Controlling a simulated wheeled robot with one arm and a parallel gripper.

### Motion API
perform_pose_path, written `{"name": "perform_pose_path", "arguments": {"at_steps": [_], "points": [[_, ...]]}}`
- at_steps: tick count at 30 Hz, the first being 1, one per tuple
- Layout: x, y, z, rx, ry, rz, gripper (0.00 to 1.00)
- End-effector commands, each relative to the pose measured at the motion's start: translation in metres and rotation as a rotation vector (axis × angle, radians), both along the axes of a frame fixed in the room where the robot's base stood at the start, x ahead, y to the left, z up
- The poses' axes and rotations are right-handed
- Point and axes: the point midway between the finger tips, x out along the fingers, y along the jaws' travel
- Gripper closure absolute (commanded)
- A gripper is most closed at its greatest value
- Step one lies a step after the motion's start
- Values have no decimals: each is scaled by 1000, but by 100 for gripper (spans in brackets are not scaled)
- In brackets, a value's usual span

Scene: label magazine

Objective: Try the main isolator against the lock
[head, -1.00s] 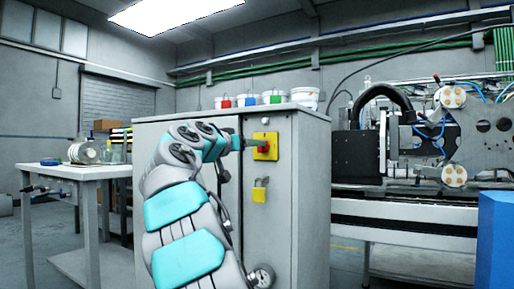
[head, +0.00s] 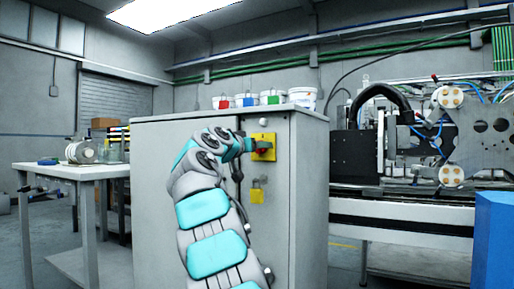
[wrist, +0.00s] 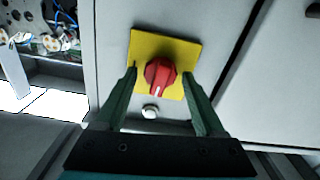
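The main isolator is a red rotary knob (wrist: 160,75) on a yellow plate (wrist: 188,53), on the front of a grey cabinet. The knob's white mark points to the bottom of the wrist view. My gripper (wrist: 160,76) is open, with one green finger on each side of the knob and a visible gap on both sides. In the head view my gripper (head: 255,146) is at the yellow plate (head: 263,154) and covers part of the knob. A yellow padlock (head: 257,197) hangs on the cabinet below the plate; its upper part looks dark and unclear.
The grey cabinet (head: 310,200) carries several tubs with coloured labels (head: 270,98) on top. A small round light-coloured fitting (wrist: 150,112) sits near the plate. The labelling machine (head: 400,150) is to the right, a blue block (head: 495,240) at far right, and a white table (head: 70,171) at left.

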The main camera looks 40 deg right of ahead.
Motion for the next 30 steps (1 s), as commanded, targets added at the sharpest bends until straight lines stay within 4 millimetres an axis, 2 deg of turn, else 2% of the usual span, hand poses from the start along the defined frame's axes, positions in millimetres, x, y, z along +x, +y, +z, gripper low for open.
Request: {"name": "perform_pose_path", "arguments": {"at_steps": [2, 18, 30], "points": [[0, 0, 0, 0, 0, 0, 39], [0, 0, -1, 1, 0, 0, 100], [2, -1, -3, 20, -47, 2, 100]]}}
